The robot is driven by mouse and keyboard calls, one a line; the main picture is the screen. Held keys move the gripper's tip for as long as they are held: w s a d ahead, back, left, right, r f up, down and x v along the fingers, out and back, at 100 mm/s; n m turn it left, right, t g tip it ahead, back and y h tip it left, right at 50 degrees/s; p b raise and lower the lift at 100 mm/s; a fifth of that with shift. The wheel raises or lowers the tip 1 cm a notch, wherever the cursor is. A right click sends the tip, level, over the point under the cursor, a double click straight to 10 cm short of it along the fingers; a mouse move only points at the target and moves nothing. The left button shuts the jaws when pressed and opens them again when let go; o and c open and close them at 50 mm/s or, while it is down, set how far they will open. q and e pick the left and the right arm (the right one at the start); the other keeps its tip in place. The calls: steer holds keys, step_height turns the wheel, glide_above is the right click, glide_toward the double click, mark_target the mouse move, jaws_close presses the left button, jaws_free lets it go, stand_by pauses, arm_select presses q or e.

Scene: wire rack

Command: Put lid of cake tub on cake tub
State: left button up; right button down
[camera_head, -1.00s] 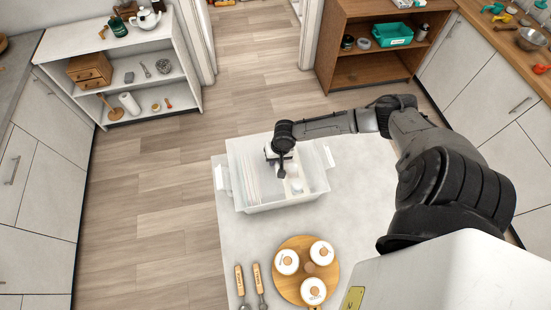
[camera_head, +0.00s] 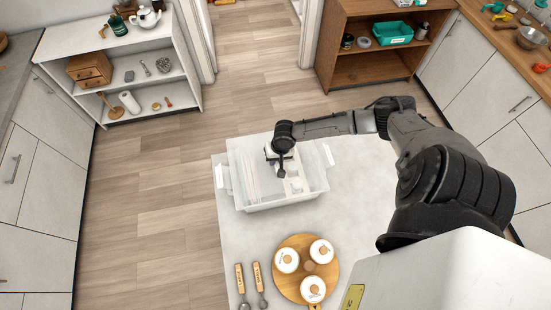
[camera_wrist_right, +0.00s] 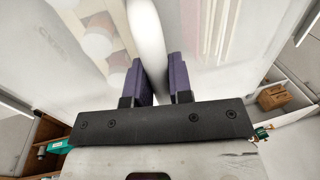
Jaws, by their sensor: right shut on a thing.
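The cake tub (camera_head: 282,204) is a translucent white box with side clips, standing at the back of the pale table. Its contents show as pale striped and rounded shapes. My right gripper (camera_head: 279,172) is over the tub's middle. In the right wrist view my right gripper (camera_wrist_right: 160,82) has its purple fingers shut on a white raised bar. This bar appears to be the handle of the translucent lid (camera_wrist_right: 60,70), which spreads to both sides. The lid appears to lie over the tub; I cannot tell whether its rim is seated. My left gripper is out of view.
A round wooden board (camera_head: 308,246) with three white lidded jars lies at the table's front. Two wooden-handled utensils (camera_head: 248,276) lie left of it. A white shelf (camera_head: 180,65) and a brown shelf (camera_head: 342,80) stand behind. The table right of the tub looks clear.

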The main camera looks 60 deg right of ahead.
steer(key=shift+p, duration=0.3)
steer(key=shift+f, duration=0.1)
stand_by(0.5)
steer(key=c, duration=0.6)
jaws_free()
